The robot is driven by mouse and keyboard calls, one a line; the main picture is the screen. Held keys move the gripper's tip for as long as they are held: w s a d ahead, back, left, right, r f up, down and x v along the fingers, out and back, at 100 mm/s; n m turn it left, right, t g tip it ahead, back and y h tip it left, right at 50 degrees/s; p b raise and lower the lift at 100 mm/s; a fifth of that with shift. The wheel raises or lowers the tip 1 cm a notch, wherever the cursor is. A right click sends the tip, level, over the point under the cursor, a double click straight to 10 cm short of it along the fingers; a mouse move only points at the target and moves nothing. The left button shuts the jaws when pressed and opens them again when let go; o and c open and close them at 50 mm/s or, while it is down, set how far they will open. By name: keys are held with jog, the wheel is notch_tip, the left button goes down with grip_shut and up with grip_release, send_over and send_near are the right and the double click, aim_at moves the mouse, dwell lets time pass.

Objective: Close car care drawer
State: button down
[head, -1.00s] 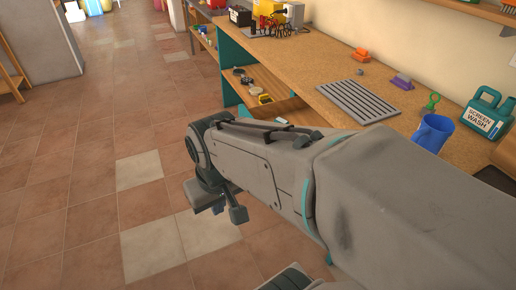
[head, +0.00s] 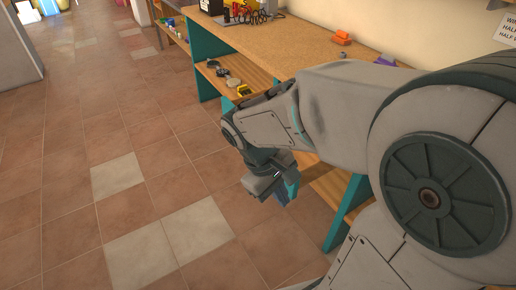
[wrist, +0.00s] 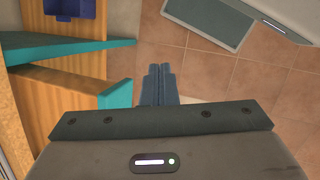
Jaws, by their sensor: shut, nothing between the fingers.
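My gripper (head: 284,192) is shut and empty, hanging low beside the workbench (head: 285,45). In the wrist view its dark fingers (wrist: 158,84) lie together above the tiled floor, a little right of the teal bench parts. No drawer labelled car care can be made out in either view. My arm covers much of the bench front in the head view. A wooden board (head: 332,186) shows low under the bench, just right of my gripper; I cannot tell whether it is a shelf or part of a drawer.
Teal bench legs (head: 349,210) stand close right of my gripper. Small items lie on the open shelf (head: 232,82). In the wrist view a blue bin (wrist: 75,8) is top left and a grey panel (wrist: 210,18) top right. Tiled floor left of the bench is clear.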

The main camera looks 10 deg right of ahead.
jog(key=w+a+f+n+t+h+b, duration=0.75)
jog(key=w+a+f+n+h, duration=0.35)
jog(key=w+f+n+h, duration=0.4)
jog(key=w+d+r+y+b, duration=0.1)
jog(key=w+d+b, duration=0.1)
jog(key=d, duration=1.1)
jog(key=shift+d+r+n+y, duration=0.15)
jog(key=shift+r+n+y, duration=0.15)
jog(key=shift+n, duration=0.1)
jog(key=shift+w+d, duration=0.1)
